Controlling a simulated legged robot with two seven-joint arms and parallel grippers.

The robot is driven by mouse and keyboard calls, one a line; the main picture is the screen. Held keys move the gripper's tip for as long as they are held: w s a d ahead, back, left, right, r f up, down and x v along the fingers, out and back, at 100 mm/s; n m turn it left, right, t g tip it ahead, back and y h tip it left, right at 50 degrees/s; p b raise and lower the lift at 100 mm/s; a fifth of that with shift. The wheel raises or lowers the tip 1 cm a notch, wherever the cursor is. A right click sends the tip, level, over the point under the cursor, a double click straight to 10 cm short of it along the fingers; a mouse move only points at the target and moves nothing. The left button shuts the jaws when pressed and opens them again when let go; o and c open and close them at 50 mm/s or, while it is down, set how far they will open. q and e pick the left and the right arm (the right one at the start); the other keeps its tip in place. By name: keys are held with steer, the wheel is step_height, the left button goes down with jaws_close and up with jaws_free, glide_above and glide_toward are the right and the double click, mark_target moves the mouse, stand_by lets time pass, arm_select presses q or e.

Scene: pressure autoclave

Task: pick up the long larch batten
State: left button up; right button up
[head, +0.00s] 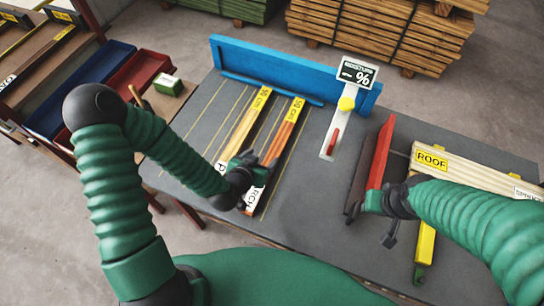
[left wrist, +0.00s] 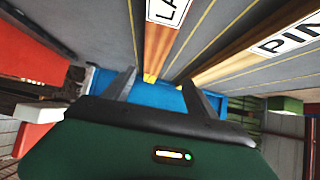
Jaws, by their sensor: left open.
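The larch batten (head: 285,137) is a reddish-brown strip lying on the grey bench, with a yellow length tag at its far end and a white label at its near end. My left gripper (head: 254,177) is open above its near part and hides some of it. In the left wrist view the larch batten (left wrist: 157,48) shows between the spread fingers (left wrist: 158,92), apparently not gripped. A paler pine batten (head: 242,129) lies parallel on its left; it also shows in the left wrist view (left wrist: 240,58). My right gripper (head: 383,201) is beside a red bar; its jaws are unclear.
A blue fence (head: 285,72) runs along the bench's far edge. The red bar (head: 381,152) and pale ROOF boards (head: 470,172) are farther right. A green box (head: 168,84) is left.

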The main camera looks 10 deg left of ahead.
mark_target(275, 149)
arm_select(q)
steer(key=w+d+f, duration=0.1)
steer(key=w+d, duration=0.1)
steer(key=w+d+f+p, duration=0.1)
steer(key=w+d+f, duration=0.1)
steer(key=shift+w+f, duration=0.15)
steer(key=shift+w, duration=0.15)
steer(key=w+f, duration=0.1)
steer(key=w+a+f, duration=0.1)
steer(key=w+f, duration=0.1)
steer(key=shift+w+a+f, duration=0.2)
steer(key=shift+a+f, duration=0.05)
steer(key=shift+a, duration=0.2)
steer(key=shift+d, duration=0.65)
steer(key=c, duration=0.4)
steer(key=shift+d+r, duration=0.1)
steer(key=shift+d, duration=0.1)
steer(key=c, duration=0.5)
steer(key=shift+a, duration=0.3)
steer(key=c, duration=0.4)
steer(key=shift+a, duration=0.25)
jaws_close()
arm_select(e)
steer(key=shift+s+d+r, duration=0.1)
steer(key=shift+s+d, duration=0.05)
steer(key=shift+d, duration=0.7)
